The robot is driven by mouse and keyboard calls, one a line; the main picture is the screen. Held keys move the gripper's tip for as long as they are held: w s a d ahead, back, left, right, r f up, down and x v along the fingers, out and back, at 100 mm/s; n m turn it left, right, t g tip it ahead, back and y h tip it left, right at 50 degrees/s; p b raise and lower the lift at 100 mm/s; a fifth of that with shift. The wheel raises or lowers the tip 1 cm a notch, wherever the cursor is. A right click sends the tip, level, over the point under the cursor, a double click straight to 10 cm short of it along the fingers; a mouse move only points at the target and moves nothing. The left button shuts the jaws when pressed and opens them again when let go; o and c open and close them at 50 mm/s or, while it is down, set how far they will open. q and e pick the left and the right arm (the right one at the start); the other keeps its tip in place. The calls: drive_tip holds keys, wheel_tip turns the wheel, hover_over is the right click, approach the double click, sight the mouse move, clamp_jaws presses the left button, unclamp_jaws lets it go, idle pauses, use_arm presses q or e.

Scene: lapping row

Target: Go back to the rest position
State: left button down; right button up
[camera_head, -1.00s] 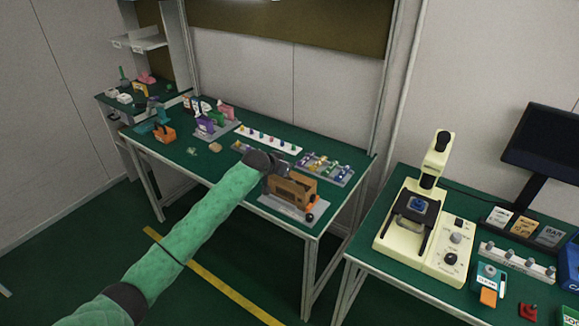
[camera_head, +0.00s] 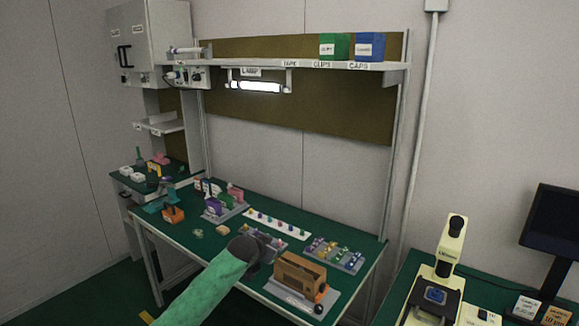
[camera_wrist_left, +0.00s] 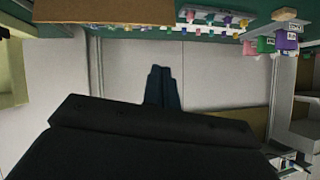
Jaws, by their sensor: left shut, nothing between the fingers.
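My left arm reaches in from the bottom of the head view in a green sleeve. Its gripper (camera_head: 270,252) is over the front part of the green workbench (camera_head: 180,238), just left of a brown box-shaped fixture (camera_head: 301,276). In the left wrist view the gripper's two dark fingers (camera_wrist_left: 161,88) lie together with nothing between them. The head view does not show clearly whether the gripper touches anything on the bench. My right gripper is not in view.
Near the gripper stand a white strip of colored pegs (camera_head: 277,224), a grey rack (camera_head: 335,254) and a block with colored parts (camera_head: 224,206). A shelf (camera_head: 300,65) with a green bin (camera_head: 335,45) hangs above. A cream microscope (camera_head: 437,285) stands at right.

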use_arm(q)
drive_tip(key=s+a+f+n+y, duration=0.25)
drive_tip(key=a+f, duration=0.45)
drive_tip(key=f, duration=0.5)
drive_tip(key=s+a+f+n+g+y, duration=0.1)
drive_tip(key=s+a+f+g, duration=0.15)
drive_tip(key=s+f, duration=0.75)
drive_tip(key=s+a+f+g+y, duration=0.1)
drive_tip(key=s+a+f, duration=0.35)
drive_tip(key=f, duration=0.95)
drive_tip(key=s+f+g, duration=0.2)
drive_tip(key=s+f, duration=0.6)
drive_tip(key=s, duration=0.7)
drive_tip(key=s+d+f+n+g, duration=0.1)
drive_tip(key=s+f, duration=0.7)
drive_tip(key=s, duration=0.8)
drive_tip(key=s+d+f+n+g, duration=0.1)
drive_tip(key=s+f+g, duration=0.1)
drive_tip(key=s+f, duration=0.6)
drive_tip(key=s, duration=0.7)
drive_tip(key=shift+s+g, duration=0.25)
drive_tip(key=shift+g, duration=0.1)
